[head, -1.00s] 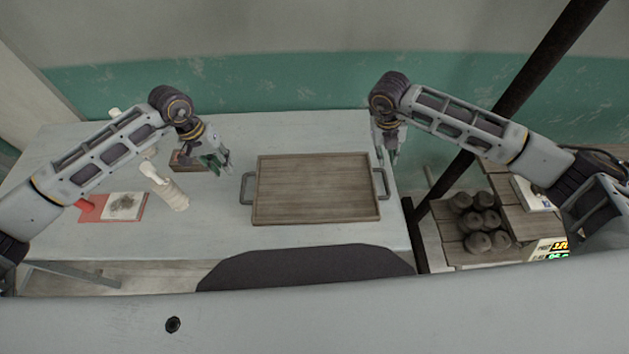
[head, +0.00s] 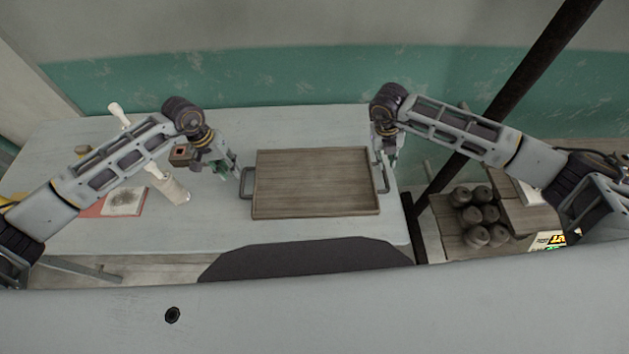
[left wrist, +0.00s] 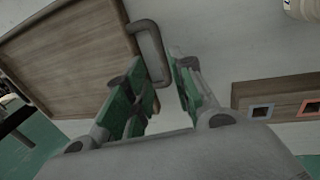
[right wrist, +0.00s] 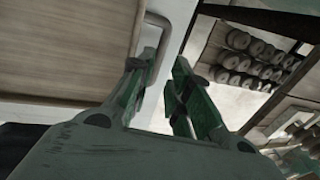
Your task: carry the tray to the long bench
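The tray (head: 315,184) is an empty brown wooden one with a dark metal handle at each short side. It lies flat on a pale table (head: 320,231). My left gripper (head: 233,173) is open beside the left handle (head: 246,183); in the left wrist view that handle (left wrist: 150,45) reaches toward the gap between the fingertips. My right gripper (head: 386,166) is open at the right handle; in the right wrist view this handle (right wrist: 162,50) is close to the left-hand finger. Neither gripper is closed on a handle. I cannot tell which surface is the long bench.
Left of the tray are a pale bottle-like object (head: 174,187), a small brown wooden block (head: 181,155) and a red board with a grey-stained sheet (head: 124,202). A dark post (head: 500,110) stands right of the table. Beyond it, a wooden surface (head: 447,240) holds several dark round lumps.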

